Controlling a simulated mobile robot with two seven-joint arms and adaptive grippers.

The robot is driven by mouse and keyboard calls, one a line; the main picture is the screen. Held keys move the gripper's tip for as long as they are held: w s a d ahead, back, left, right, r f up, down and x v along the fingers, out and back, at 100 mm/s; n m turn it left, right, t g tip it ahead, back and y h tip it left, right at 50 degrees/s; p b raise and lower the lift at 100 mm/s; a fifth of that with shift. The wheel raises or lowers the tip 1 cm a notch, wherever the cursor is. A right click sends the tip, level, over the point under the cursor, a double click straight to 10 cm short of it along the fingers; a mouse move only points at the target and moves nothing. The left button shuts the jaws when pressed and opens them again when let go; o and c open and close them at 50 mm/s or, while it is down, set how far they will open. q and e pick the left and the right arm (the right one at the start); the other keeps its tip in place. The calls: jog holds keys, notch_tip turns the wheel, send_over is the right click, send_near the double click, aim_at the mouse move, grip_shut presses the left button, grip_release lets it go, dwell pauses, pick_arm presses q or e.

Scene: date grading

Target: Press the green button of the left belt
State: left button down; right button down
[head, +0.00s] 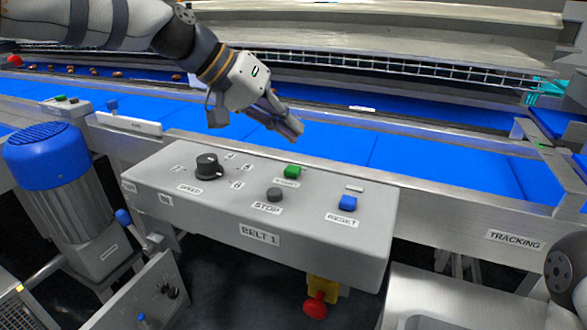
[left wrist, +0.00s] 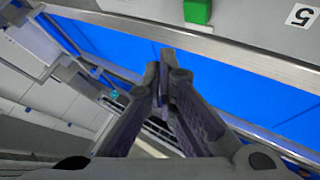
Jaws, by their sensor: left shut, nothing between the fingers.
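The green button (head: 292,171) sits on the top of the grey control box labelled BELT 1 (head: 330,242), with a label in front of it. It also shows in the left wrist view as a green block (left wrist: 197,12) at the top edge. My left gripper (head: 296,132) is shut and empty. In the head view it appears above and beyond the button, over the blue belt (head: 400,160), apart from the button. In the left wrist view its fingertips (left wrist: 166,55) meet over the belt. My right gripper is not in view.
The box also carries a black speed knob (head: 208,166), a grey STOP button (head: 274,194) and a blue RESET button (head: 348,203). A red emergency knob (head: 315,305) hangs below. A blue-topped motor (head: 45,155) stands at left. Brown dates (head: 118,74) lie on the far belt.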

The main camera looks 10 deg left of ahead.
aim_at(290, 166)
pick_arm(q)
jog(key=shift+f, duration=1.85)
jog(key=shift+f, duration=0.1)
jog(key=shift+f, duration=0.35)
jog(key=shift+f, duration=0.5)
dwell(0.5)
jog(key=shift+r, duration=0.95)
